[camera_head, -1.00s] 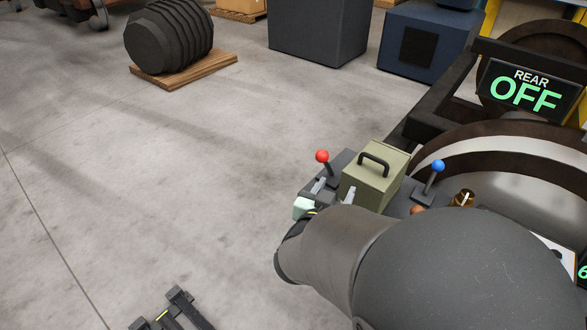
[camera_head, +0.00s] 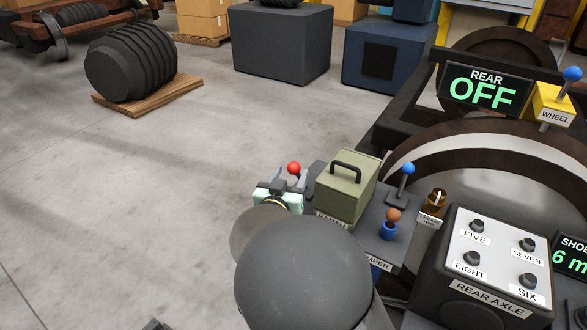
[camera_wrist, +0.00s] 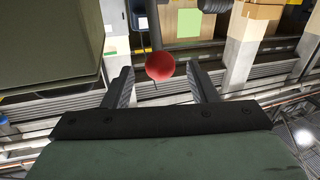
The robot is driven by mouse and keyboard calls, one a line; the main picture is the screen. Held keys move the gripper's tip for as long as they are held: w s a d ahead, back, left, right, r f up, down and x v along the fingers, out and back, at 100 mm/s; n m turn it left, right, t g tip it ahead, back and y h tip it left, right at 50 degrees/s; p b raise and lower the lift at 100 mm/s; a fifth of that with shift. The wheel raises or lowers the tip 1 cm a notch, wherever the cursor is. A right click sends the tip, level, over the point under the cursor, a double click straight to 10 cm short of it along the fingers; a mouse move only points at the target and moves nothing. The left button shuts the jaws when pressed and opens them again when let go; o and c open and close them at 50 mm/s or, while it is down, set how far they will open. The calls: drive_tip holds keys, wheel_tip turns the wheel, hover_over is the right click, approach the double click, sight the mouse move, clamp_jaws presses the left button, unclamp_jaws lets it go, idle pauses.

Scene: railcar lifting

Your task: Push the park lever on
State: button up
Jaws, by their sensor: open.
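A lever with a red ball knob (camera_head: 293,168) stands at the far left end of the dark control bench, beside the olive box. No label for it can be read. My gripper (camera_head: 289,179) is open, with its fingers at the red knob. In the wrist view the red knob (camera_wrist: 160,66) shows between the two spread fingers of my gripper (camera_wrist: 159,73), with a gap on each side. Its dark rod runs up out of the top of the picture. I cannot tell how deep the knob sits between the fingers. My arm hides the lever's base.
The olive box (camera_head: 346,188) with a black handle stands right beside the lever. A display (camera_head: 485,88) reads REAR OFF.

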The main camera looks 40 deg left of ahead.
sight(292, 172)
drive_tip(key=shift+x, duration=1.8)
